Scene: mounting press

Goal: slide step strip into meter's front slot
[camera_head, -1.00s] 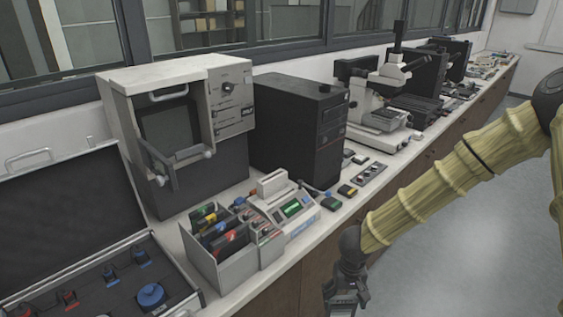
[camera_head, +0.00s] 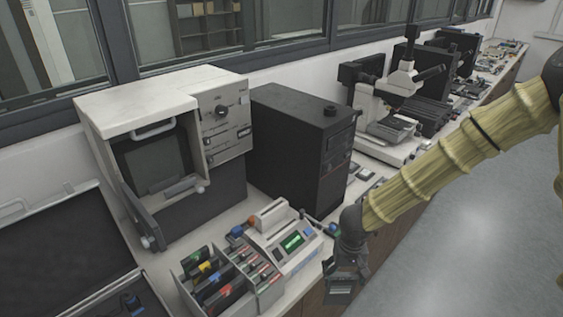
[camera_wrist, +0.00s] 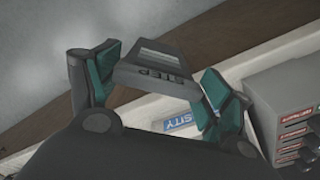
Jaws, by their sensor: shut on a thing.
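My gripper (camera_head: 342,283) hangs at the front edge of the bench, just right of the meter. In the wrist view a blue-lettered part of the meter (camera_wrist: 190,118) shows behind the fingers. The front slot cannot be made out.
A grey bin (camera_head: 213,282) with upright dark cartridges and a rack (camera_head: 256,272) of labelled slides stand left of the meter. A black tower (camera_head: 300,145) and a white-topped press (camera_head: 165,115) stand behind. The floor at right is clear.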

